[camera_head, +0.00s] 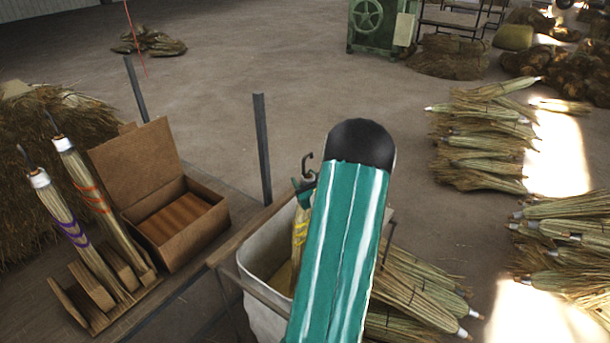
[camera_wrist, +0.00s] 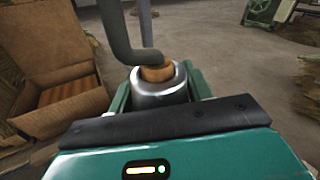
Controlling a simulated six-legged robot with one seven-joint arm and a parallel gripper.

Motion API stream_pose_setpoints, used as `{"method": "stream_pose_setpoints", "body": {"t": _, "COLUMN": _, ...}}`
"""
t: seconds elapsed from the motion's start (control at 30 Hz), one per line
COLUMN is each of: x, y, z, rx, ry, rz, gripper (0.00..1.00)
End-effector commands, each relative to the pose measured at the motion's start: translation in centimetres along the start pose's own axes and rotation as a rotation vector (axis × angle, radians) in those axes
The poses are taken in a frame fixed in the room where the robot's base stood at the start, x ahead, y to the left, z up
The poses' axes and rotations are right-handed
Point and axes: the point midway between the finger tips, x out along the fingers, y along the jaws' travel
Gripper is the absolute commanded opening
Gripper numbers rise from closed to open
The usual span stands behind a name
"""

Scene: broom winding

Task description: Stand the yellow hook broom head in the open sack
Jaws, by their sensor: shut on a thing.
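The yellow hook broom head (camera_head: 299,231) hangs upright, hook up, over or within the mouth of the open white sack (camera_head: 262,302). My arm hides part of it, and I cannot tell whether its lower end touches the sack's bottom. My gripper (camera_head: 305,187) is shut on its metal collar, just below the dark hook. In the wrist view the silver collar (camera_wrist: 160,84) sits between the teal fingers of my gripper (camera_wrist: 158,92), with the hook (camera_wrist: 118,35) rising above it. The sack hangs open in a frame, partly covered by my arm.
Left of the sack stand an open cardboard box (camera_head: 182,228) and a wooden rack (camera_head: 88,300) holding a purple-banded broom head (camera_head: 62,215) and an orange-banded one (camera_head: 92,195). A dark post (camera_head: 262,150) rises behind the sack. Broom bundles (camera_head: 425,285) lie to its right.

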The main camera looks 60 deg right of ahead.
Motion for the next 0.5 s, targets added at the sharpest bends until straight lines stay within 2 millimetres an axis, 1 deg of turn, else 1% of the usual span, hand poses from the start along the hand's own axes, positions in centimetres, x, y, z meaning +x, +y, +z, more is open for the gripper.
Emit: {"method": "stream_pose_setpoints", "body": {"t": 0.5, "x": 0.3, "y": 0.7, "z": -3.6, "rx": 0.0, "ry": 0.0, "rz": 0.001, "gripper": 0.0}}
